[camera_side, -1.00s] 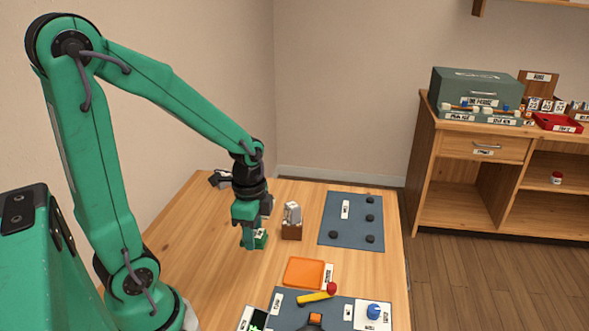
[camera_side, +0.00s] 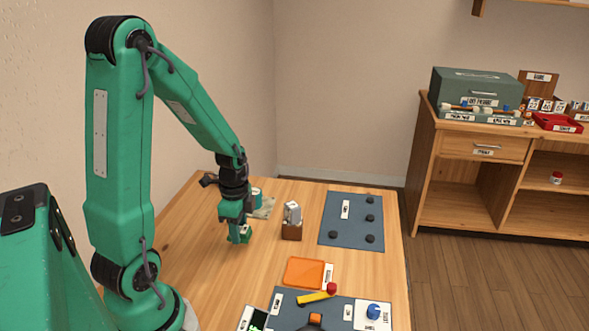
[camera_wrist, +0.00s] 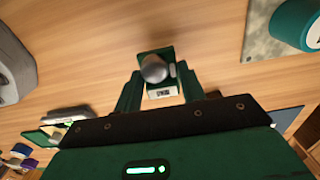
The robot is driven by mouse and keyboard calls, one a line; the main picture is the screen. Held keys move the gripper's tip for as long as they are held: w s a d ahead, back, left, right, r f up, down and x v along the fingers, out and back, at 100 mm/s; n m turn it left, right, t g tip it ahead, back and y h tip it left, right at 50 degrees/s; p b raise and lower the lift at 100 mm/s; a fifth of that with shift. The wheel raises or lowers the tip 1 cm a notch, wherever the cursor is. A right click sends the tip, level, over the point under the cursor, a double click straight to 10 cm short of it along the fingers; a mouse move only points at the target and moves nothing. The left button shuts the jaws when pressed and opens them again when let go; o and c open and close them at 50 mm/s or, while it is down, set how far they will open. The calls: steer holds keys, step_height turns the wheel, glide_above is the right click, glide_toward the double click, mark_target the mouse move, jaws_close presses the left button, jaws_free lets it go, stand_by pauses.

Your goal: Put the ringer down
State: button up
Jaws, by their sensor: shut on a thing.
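The ringer (camera_wrist: 160,91) is a small dark green block with a round silver dome and a white label, seen in the wrist view between my fingers. My gripper (camera_wrist: 158,88) is shut on its sides. In the side view my gripper (camera_side: 239,237) points down over the left part of the wooden table, with the green ringer (camera_side: 245,234) at its tips. The ringer looks upright and close to the tabletop; I cannot tell whether it touches.
A teal cylinder (camera_side: 257,195) and a grey speckled mat (camera_side: 265,208) lie behind my gripper. A brown holder (camera_side: 291,232) stands to the right, near a blue-grey mat (camera_side: 335,215) with black discs. An orange tray (camera_side: 304,272) is nearer. Bare wood surrounds my gripper.

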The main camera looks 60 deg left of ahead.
steer(key=shift+f, duration=1.95)
steer(key=shift+f, duration=0.2)
steer(key=o, duration=1.1)
steer(key=shift+r, duration=0.2)
steer(key=shift+r, duration=6)
